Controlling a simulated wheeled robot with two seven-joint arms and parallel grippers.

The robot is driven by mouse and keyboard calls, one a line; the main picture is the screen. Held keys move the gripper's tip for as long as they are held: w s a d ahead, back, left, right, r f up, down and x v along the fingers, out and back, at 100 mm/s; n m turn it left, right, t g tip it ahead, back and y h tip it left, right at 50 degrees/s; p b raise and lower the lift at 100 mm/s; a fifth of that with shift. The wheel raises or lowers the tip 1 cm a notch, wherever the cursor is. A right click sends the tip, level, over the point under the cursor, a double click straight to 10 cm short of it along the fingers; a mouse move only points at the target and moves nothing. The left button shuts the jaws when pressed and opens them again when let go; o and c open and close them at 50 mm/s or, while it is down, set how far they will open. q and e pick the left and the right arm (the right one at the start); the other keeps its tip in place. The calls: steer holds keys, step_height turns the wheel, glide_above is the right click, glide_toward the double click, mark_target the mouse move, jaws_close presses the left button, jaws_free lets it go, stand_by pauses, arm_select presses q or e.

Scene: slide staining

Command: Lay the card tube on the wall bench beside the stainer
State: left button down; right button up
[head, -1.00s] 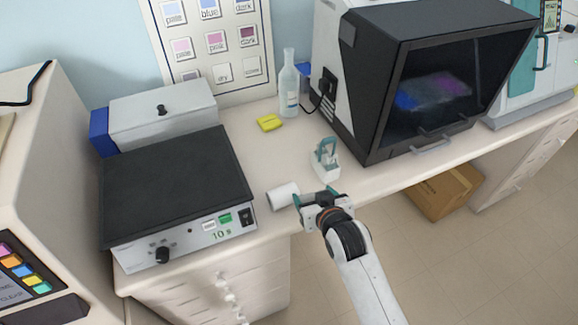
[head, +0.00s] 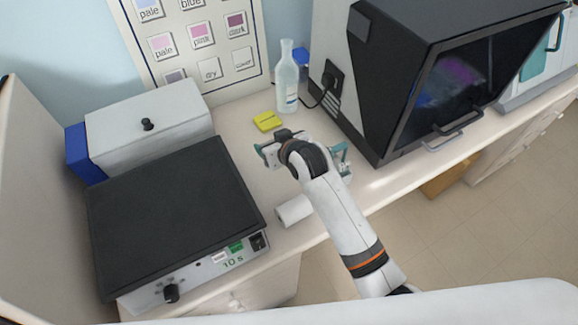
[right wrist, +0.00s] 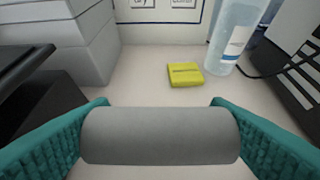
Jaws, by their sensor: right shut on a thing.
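The card tube (right wrist: 160,136) is a plain grey cylinder lying crosswise between the teal jaws of my right gripper in the right wrist view. My right gripper (head: 270,150) is shut on it, over the wall bench (head: 240,125); the hand mostly hides the tube in the head view. I cannot tell whether the tube touches the bench. A black-topped device marked 10 s (head: 170,215) is to the left and a black-hooded machine (head: 430,80) to the right; I cannot tell which is the stainer. My left gripper is not in view.
A yellow pad (head: 267,121) and a clear bottle (head: 287,80) stand behind the gripper. A white roll (head: 293,210) lies near the bench's front edge. Bare bench shows left of the pad.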

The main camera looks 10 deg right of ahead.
glide_above(278, 171)
step_height(278, 171, down, 4)
steer(key=shift+s+f+p, duration=0.15)
steer(key=shift+f+p, duration=0.05)
steer(key=shift+p, duration=0.25)
steer(key=shift+f, duration=0.35)
step_height(278, 171, down, 4)
steer(key=shift+f+p, duration=0.2)
steer(key=shift+p, duration=0.1)
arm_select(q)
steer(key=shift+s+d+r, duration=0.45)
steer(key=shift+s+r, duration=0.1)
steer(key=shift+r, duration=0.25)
arm_select(e)
steer(key=shift+f, duration=0.1)
steer(key=o, duration=1)
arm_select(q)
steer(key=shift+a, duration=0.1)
